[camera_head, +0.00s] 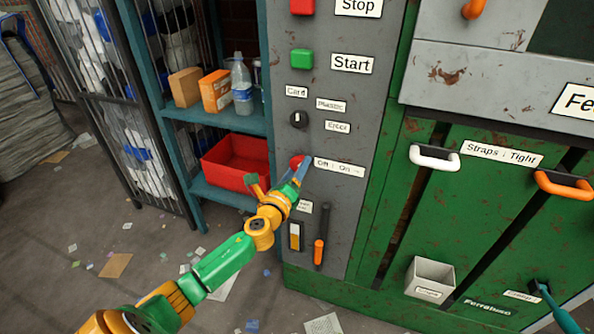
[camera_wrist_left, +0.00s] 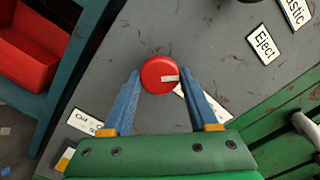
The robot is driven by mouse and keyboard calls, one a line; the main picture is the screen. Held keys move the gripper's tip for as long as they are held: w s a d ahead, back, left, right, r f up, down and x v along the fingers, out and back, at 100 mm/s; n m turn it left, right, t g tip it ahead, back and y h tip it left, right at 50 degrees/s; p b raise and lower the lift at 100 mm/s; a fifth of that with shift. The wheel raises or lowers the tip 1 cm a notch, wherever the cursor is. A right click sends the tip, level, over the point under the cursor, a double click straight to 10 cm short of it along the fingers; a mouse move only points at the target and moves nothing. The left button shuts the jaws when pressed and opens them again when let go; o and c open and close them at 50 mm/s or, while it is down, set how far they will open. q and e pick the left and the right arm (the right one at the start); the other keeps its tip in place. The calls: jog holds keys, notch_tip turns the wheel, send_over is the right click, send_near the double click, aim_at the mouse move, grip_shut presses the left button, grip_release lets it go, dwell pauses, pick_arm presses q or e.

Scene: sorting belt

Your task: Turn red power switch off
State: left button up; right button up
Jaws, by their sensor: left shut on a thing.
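The red power switch (camera_head: 296,161) is a round knob on the grey control panel, just left of the label "Off : On" (camera_head: 339,167). In the left wrist view the red switch (camera_wrist_left: 158,75) shows a short white mark pointing right, toward a partly hidden label. My left gripper (camera_head: 300,168) reaches the panel from below, its blue fingers on either side of the knob. In the left wrist view the left gripper (camera_wrist_left: 160,88) is shut on the knob, its fingertips at the left and right edges. My right gripper is not in view.
Above the switch are a black knob (camera_head: 298,119), a green Start button (camera_head: 302,59) and a red Stop button (camera_head: 302,6). An orange-handled lever (camera_head: 319,252) is below. A red bin (camera_head: 236,162) stands on the teal shelf at left. A green machine with handles is at right.

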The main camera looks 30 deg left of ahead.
pick_arm(q)
jog(key=shift+r+n, duration=0.1)
jog(key=shift+n, duration=4.5)
jog(key=o, duration=1.3)
jog(key=shift+o, duration=0.2)
jog(key=shift+s, duration=0.15)
jog(key=v, duration=0.7)
jog(key=shift+p, duration=0.3)
